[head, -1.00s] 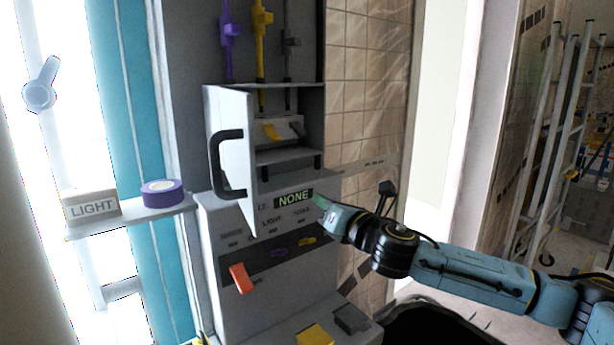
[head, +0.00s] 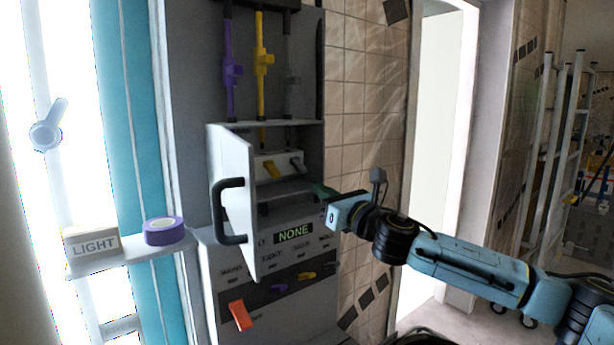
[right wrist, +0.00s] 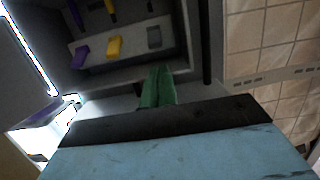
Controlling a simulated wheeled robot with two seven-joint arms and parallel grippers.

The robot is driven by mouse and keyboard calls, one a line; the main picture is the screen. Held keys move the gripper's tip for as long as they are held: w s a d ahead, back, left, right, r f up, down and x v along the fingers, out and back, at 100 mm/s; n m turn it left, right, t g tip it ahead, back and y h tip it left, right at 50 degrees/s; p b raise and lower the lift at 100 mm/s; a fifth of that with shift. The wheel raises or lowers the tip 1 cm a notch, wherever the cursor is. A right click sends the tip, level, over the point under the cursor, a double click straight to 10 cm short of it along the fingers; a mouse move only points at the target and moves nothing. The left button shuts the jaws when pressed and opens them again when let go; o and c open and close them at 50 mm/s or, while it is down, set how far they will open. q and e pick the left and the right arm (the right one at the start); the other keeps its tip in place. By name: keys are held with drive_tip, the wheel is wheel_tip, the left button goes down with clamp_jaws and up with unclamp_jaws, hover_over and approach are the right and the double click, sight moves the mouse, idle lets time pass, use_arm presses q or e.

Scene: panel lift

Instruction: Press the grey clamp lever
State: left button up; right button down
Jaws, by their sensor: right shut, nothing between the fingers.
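The grey clamp lever (head: 297,165) sits at the right of a lever row inside the open cabinet, beside the yellow lever (head: 272,170). In the right wrist view the grey lever (right wrist: 154,37) is beyond the fingertips, with yellow (right wrist: 114,47) and purple (right wrist: 83,54) levers to its left. My right gripper (head: 320,190) is at the cabinet's lower right edge, below and right of the grey lever and apart from it. Its green fingers (right wrist: 158,86) are shut and empty. My left gripper is out of view.
The cabinet door (head: 238,195) stands open on the left with a black handle (head: 221,210). Below is a panel with a NONE display (head: 294,234) and an orange lever (head: 240,315). A shelf at left holds a LIGHT box (head: 92,247) and purple tape (head: 164,231).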

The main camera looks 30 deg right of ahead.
sight(294, 173)
drive_tip(key=shift+p+x, duration=0.75)
drive_tip(key=shift+x, duration=2.3)
